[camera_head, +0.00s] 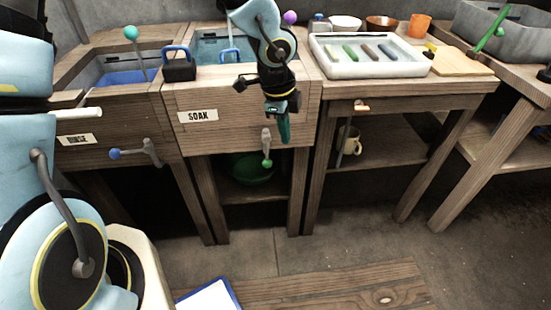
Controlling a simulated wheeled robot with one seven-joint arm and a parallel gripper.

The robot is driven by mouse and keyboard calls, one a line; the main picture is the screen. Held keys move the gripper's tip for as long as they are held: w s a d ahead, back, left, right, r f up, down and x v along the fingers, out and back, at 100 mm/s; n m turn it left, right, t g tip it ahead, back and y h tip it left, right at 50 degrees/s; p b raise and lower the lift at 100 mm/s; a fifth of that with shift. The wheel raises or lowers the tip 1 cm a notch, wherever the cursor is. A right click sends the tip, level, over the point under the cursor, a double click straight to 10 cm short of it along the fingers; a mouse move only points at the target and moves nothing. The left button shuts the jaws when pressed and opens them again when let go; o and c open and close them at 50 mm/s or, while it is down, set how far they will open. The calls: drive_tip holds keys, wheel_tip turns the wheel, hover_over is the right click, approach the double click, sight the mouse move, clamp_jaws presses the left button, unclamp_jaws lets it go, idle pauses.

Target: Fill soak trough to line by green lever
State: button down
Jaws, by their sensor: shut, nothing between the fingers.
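The soak trough (228,97) is a wooden box with a "SOAK" label (198,116) on its front. A teal surface shows inside, partly hidden by my arm; I cannot make out a fill line. A small grey lever with a green ball (267,163) hangs downward from a fitting low on the trough's front. My gripper (285,138) is shut and empty, pointing down in front of the trough, just above and to the right of the green ball. It looks apart from the lever, though I cannot tell its depth.
The rinse trough (108,132) with a blue-ball lever (115,154) stands left. A dark caddy (179,68) sits between the troughs. A white tray (370,68) holds several coloured bars at right. A green bowl (253,168) is beneath the soak trough. A grey basin (470,22) stands far right.

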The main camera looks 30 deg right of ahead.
sight(268, 159)
drive_tip(key=w+f+b, duration=0.3)
drive_tip(key=f, duration=0.8)
drive_tip(key=shift+w+a, duration=0.25)
drive_tip(key=shift+w, duration=0.05)
drive_tip(key=shift+w+a+f+t+y+p, duration=0.15)
drive_tip(key=shift+a+t+y+p, duration=0.15)
drive_tip(key=shift+y+p, duration=0.45)
drive_tip(key=y+p, duration=0.1)
drive_tip(key=a+t+y+p, duration=0.1)
drive_tip(key=y, duration=0.1)
drive_tip(key=shift+w+a+t, duration=0.15)
drive_tip(key=shift+w+t, duration=0.15)
drive_tip(key=w+a+r+m+t+y, duration=0.1)
drive_tip(key=w+a+r+t+y, duration=0.1)
drive_tip(key=y, duration=0.8)
drive_tip(key=a+r+t, duration=0.1)
drive_tip(key=a+t, duration=0.1)
drive_tip(key=t, duration=0.1)
drive_tip(key=shift+w+a+r+t, duration=0.15)
drive_tip(key=shift+a+r+t, duration=0.1)
drive_tip(key=shift+t, duration=0.05)
